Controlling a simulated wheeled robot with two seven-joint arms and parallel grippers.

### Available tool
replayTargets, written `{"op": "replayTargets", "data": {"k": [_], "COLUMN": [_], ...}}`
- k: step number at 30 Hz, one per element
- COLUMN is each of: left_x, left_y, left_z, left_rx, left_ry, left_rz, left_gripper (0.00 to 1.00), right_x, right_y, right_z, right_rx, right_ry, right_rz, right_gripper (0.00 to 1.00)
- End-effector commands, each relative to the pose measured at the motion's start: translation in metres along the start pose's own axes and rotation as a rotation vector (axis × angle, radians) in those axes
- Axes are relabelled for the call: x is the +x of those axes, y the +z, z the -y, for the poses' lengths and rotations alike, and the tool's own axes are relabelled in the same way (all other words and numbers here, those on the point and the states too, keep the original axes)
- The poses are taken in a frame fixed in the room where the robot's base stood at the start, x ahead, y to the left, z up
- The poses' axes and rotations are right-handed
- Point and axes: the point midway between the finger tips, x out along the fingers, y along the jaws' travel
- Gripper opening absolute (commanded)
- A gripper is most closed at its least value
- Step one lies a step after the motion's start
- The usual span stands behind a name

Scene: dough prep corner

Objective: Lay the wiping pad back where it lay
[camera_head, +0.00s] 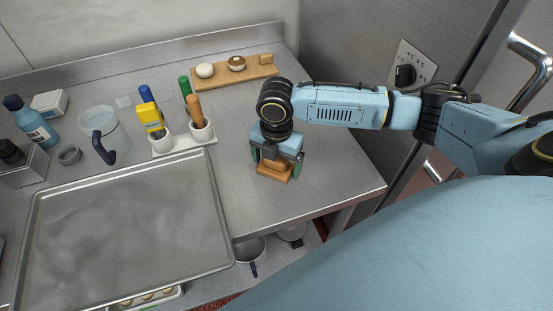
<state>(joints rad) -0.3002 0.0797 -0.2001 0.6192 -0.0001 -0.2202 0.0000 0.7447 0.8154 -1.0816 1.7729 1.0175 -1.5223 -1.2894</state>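The wiping pad (273,174) is a small orange-brown block below my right gripper (276,164), over the right part of the steel counter. The gripper points down with its dark fingers on either side of the pad, and it appears shut on it. The gripper body hides the pad's top. I cannot tell whether the pad touches the counter or is just above it. My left gripper is not in view.
A large metal tray (125,228) fills the front left. A white holder (184,143) with several coloured handles stands behind it. A wooden board (220,76) lies at the back. A clear jug (97,122) and blue bottle (30,124) stand left. Bare counter (325,180) surrounds the pad.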

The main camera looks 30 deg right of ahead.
Motion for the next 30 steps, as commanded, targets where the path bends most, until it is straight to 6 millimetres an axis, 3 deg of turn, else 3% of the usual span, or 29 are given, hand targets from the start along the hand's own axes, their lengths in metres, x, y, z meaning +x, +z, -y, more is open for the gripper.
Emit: {"op": "replayTargets", "data": {"k": [13, 24, 30], "left_x": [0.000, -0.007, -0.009], "left_y": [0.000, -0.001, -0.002], "left_z": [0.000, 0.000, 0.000], "left_rx": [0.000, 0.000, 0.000], "left_ry": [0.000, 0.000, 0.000], "left_rz": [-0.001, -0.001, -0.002], "left_gripper": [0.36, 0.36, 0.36], "right_x": [-0.009, -0.084, -0.114], "right_y": [0.000, 0.001, 0.000], "right_z": [-0.001, -0.001, -0.001], "right_rx": [0.000, 0.000, 0.001], "right_ry": [0.003, 0.004, 0.003], "right_rz": [0.001, 0.002, 0.000], "right_gripper": [0.98, 0.98, 0.98]}}
